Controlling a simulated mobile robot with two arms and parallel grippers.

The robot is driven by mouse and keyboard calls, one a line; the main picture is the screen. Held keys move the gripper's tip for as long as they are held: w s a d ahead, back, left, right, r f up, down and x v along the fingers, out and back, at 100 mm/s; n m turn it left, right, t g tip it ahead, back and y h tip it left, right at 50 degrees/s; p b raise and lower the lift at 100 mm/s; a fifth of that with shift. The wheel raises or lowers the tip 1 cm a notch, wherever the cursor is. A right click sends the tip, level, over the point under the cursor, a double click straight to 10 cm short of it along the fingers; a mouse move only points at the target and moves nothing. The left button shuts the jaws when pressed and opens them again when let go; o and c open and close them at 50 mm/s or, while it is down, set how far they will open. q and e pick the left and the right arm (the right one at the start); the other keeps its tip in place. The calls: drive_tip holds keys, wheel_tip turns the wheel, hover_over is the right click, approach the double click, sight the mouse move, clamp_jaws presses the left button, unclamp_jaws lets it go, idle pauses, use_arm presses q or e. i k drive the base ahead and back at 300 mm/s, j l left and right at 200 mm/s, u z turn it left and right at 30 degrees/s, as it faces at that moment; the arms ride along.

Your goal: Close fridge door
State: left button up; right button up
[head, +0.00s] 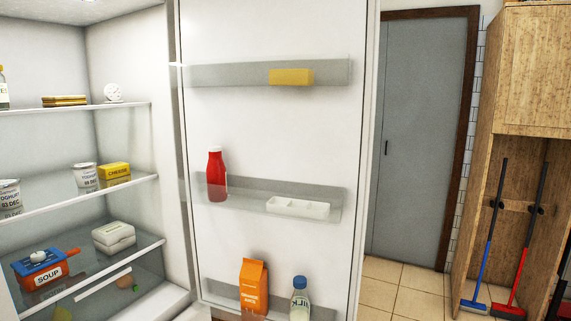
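The fridge door (270,130) stands open in the head view, with its inner side facing me. It is hinged at the left beside the fridge interior (125,60). Its racks hold a yellow block (291,77), a red bottle (216,174), a white tray (298,207), an orange carton (253,287) and a milk bottle (300,300). The door's free edge (368,150) is at its right. Neither of my grippers is in view.
Fridge shelves (75,204) at left hold yoghurt cups (85,175), a cheese box (115,170) and a soup pot (40,270). Tiled floor (400,290) is clear right of the door. A grey room door (420,140) and wooden cabinet (540,70) with brooms stand beyond.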

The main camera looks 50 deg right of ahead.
sight(315, 143)
drive_tip(key=l+u, duration=0.1)
drive_tip(key=l, duration=0.5)
drive_tip(key=i+l+u, duration=0.1)
drive_tip(key=l, duration=0.5)
drive_tip(key=l+u, duration=0.1)
drive_tip(key=l, duration=0.5)
drive_tip(key=l+u, duration=0.15)
drive_tip(key=l, duration=0.45)
drive_tip(key=l+u, duration=0.1)
drive_tip(key=l, duration=0.45)
drive_tip(key=k+l+u, duration=0.1)
drive_tip(key=l, duration=0.5)
drive_tip(key=k+l+u, duration=0.1)
drive_tip(key=l, duration=0.5)
drive_tip(key=k+l+u, duration=0.1)
drive_tip(key=l, duration=0.45)
